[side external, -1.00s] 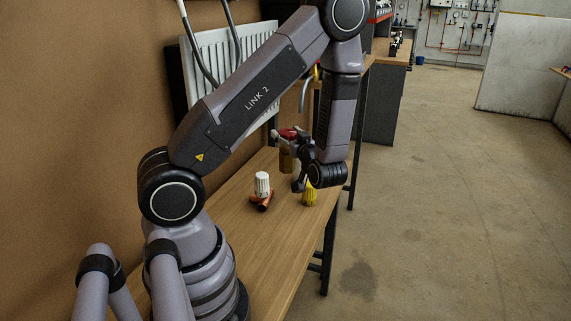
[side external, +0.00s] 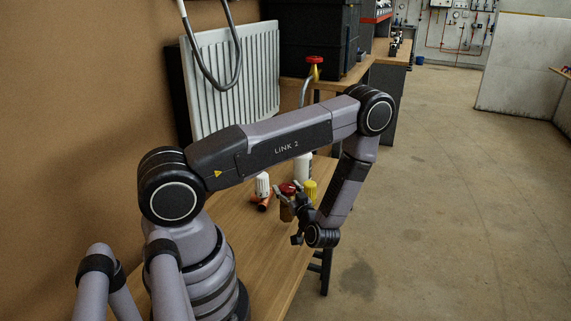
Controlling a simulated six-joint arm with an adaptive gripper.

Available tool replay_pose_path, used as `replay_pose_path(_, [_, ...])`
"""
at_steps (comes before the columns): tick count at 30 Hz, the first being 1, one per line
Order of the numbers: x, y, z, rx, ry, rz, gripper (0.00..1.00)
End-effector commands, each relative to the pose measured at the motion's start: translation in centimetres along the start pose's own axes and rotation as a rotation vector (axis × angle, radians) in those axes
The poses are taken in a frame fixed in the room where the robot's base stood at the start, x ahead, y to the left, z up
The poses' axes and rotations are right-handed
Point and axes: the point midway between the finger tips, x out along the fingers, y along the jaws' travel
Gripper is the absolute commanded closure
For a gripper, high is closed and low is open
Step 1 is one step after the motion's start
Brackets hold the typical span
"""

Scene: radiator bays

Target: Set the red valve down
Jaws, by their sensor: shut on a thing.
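The red valve (side external: 287,189) has a red top and a brass-brown body, and shows in the side external view near the middle of the bench. My gripper (side external: 293,196) comes from its right side and is shut on it. The valve looks upright. Its brass lower part shows just beside the fingers, close to the bench top (side external: 245,240). I cannot tell whether its base touches the wood. My fingers hide part of its body.
A yellow valve (side external: 310,190) and a white bottle-like object (side external: 304,166) are close behind my gripper. A white radiator (side external: 235,75) stands behind. The near bench top is clear.

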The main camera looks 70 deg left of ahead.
Motion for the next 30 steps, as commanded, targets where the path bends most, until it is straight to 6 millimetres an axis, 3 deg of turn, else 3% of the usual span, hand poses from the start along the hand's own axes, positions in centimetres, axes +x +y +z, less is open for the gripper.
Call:
replay_pose_path(7, [0.0, 0.0, 3.0, 0.000, 0.002, 0.000, 0.91])
replay_pose_path(18, [0.0, 0.0, 3.4, -0.001, 0.002, 0.000, 0.91])
replay_pose_path(19, [0.0, 0.0, 3.4, 0.000, 0.000, 0.000, 0.48])
replay_pose_path(24, [0.0, 0.0, 3.4, 0.000, 0.000, 0.000, 0.26])
replay_pose_path(30, [0.0, 0.0, 3.4, 0.000, 0.000, 0.000, 0.24])
